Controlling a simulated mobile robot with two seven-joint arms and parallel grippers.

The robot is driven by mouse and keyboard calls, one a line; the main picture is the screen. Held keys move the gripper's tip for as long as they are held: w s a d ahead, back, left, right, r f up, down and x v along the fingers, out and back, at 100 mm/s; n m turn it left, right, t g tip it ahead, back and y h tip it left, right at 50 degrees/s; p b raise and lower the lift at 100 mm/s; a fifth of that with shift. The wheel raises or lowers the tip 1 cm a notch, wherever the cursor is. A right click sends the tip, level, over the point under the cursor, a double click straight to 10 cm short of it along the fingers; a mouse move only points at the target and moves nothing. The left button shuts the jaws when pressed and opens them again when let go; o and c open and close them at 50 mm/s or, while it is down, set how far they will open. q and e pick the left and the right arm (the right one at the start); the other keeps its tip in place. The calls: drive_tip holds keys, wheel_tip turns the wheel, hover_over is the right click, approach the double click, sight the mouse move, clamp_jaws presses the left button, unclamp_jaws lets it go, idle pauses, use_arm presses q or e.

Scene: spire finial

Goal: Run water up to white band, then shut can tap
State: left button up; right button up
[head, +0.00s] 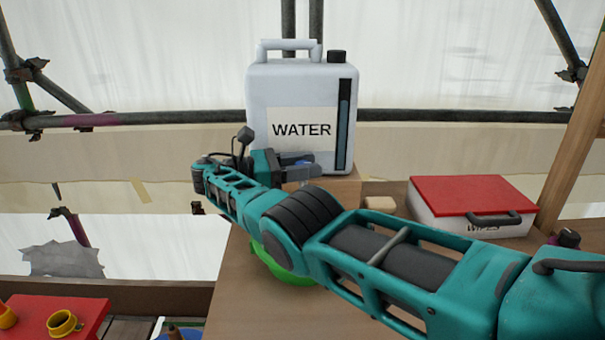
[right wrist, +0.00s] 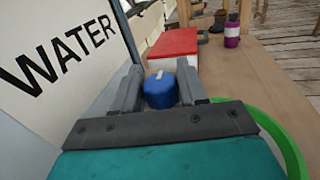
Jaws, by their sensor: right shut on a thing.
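The white can (head: 262,90) labelled WATER stands on a wooden block, with a dark vertical strip down its right side. It also shows at the left of the right wrist view (right wrist: 60,75). My right gripper (head: 300,166) is at the can's lower front. In the right wrist view its fingers are shut on the blue can tap (right wrist: 160,91). A green bucket (head: 284,266) stands below, mostly hidden by my right arm; its rim (right wrist: 284,140) shows in the right wrist view. Its inside, any white band and any water stream are hidden. My left gripper is not in view.
A white box with a red lid (head: 465,192) stands right of the can, with a small tan block (head: 380,203) beside it. A purple container (right wrist: 232,36) stands farther along the bench. A red surface with yellow cups (head: 64,323) is at lower left. Scaffold poles run behind.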

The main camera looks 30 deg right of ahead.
use_arm(q)
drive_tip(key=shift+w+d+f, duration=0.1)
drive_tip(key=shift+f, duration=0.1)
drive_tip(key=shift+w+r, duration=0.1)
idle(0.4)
drive_tip(key=shift+b, duration=0.3)
use_arm(e)
drive_tip(key=o, duration=0.9)
drive_tip(key=shift+a, duration=0.15)
drive_tip(key=shift+o, duration=0.2)
drive_tip(key=shift+f, duration=0.1)
